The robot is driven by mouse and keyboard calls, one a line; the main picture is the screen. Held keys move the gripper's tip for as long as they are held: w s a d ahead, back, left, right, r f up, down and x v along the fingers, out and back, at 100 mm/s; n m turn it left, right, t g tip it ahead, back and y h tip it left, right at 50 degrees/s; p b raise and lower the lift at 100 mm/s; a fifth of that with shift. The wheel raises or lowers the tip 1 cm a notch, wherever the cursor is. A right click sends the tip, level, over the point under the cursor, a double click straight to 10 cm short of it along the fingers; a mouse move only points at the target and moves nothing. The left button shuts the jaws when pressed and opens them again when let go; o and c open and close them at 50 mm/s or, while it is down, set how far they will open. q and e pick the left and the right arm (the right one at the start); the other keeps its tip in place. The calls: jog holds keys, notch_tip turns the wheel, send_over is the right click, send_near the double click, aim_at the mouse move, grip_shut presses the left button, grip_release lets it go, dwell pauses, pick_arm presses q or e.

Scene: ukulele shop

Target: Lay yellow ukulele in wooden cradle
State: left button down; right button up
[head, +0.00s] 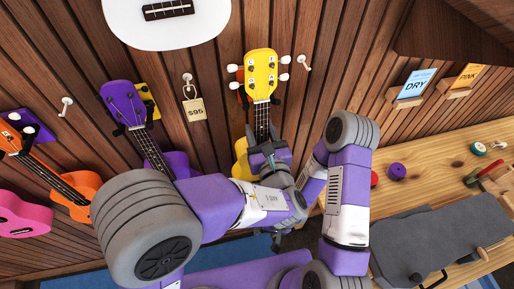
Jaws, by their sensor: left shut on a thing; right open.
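The yellow ukulele (261,72) hangs upright on the slatted wall, its headstock at a wall hook. Its body (241,160) is partly hidden behind my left arm. My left gripper (266,150) is shut on its neck, just above the body. My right gripper (279,238) is open, lower down below my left wrist and partly hidden by the arms. It appears empty. I cannot clearly pick out the wooden cradle.
A purple ukulele (124,103), an orange one (75,187) and a pink one (22,214) hang to the left. A white body (168,28) hangs above. The wooden bench (436,165) at right holds a dark grey mat (440,235) and a purple round item (397,171).

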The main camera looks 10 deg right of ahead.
pick_arm(q)
jog(key=shift+s, duration=1.65)
jog(key=shift+s+d+b, duration=0.15)
jog(key=shift+s+b, duration=0.3)
jog(key=shift+s, duration=2.5)
